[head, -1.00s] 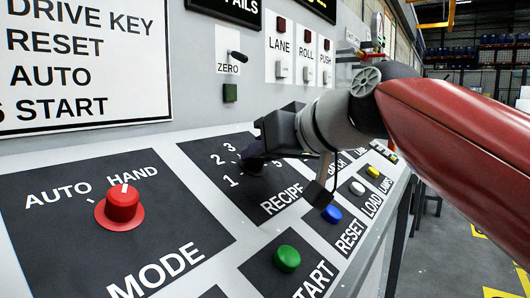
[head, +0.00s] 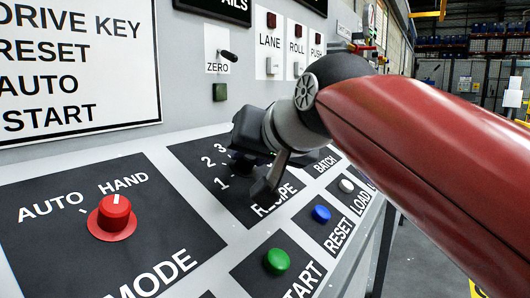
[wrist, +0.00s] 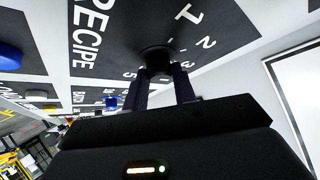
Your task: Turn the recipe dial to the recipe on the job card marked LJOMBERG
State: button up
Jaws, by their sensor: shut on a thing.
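The recipe dial (wrist: 155,58) is a dark round knob on the black RECIPE plate (wrist: 112,28), with numbers printed around it. My gripper (wrist: 158,74) is shut on the dial, with one finger on each side of it. In the head view my gripper (head: 243,164) covers most of the dial and part of the numbers; 1, 2 and 3 show at its left. The dial's pointer is hidden, so I cannot tell which number it marks. I can read no card marked LJOMBERG in these views.
The red MODE knob (head: 114,213) points near HAND. A green START button (head: 277,261) and a blue RESET button (head: 321,214) lie close to the RECIPE plate. The upright panel with the ZERO switch (head: 228,55) rises behind.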

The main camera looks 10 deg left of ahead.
jog(key=o, duration=1)
jog(key=v, duration=0.8)
jog(key=shift+f, duration=0.1)
